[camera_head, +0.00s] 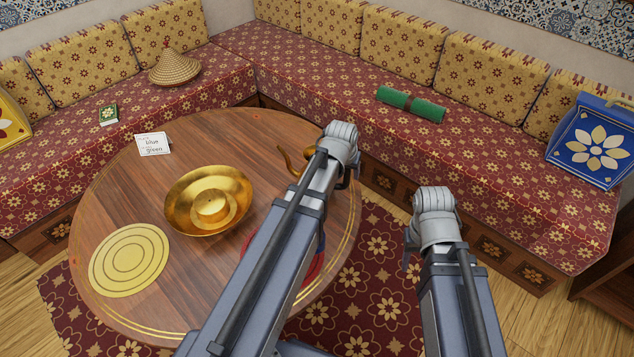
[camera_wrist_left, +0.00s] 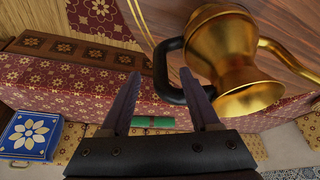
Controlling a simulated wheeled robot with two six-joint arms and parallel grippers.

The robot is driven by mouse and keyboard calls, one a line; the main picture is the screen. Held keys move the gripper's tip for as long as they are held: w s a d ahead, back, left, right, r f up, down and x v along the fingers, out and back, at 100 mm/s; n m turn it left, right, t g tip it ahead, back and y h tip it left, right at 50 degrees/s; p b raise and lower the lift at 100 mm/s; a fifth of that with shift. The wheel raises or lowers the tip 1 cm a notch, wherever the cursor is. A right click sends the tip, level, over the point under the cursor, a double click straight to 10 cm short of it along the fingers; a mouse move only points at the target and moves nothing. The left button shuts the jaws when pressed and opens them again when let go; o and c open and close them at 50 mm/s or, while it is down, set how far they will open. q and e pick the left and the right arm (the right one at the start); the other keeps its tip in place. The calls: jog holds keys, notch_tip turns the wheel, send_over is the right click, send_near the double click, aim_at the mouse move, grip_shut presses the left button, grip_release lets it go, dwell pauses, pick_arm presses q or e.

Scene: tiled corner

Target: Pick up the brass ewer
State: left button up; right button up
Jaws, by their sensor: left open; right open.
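The brass ewer stands at the far right edge of the round table (camera_head: 106,205). In the head view only its curved spout (camera_head: 286,158) shows clearly; my left arm hides most of the rest. In the left wrist view the ewer's golden body (camera_wrist_left: 232,50) is at upper right, with its dark handle (camera_wrist_left: 161,72) on the near side. My left gripper (camera_wrist_left: 159,74) is open, and the handle appears between its fingertips; contact cannot be told. It is also in the head view (camera_head: 346,177). My right gripper (camera_head: 412,258) is open and empty, right of the table.
A brass basin (camera_head: 182,210), a yellow round mat (camera_head: 128,262), a partly hidden red and blue mat (camera_head: 312,268) and a card (camera_head: 153,144) are on the table. A bench (camera_head: 330,85) with a green roll (camera_head: 411,103) and blue box (camera_head: 594,147) surrounds it.

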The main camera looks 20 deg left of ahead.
aim_at(346, 175)
pick_arm(q)
jog(key=b+x, duration=0.5)
jog(key=x, duration=0.1)
jog(key=shift+f, duration=0.1)
dwell(0.3)
grip_shut()
dwell(0.4)
dwell(0.9)
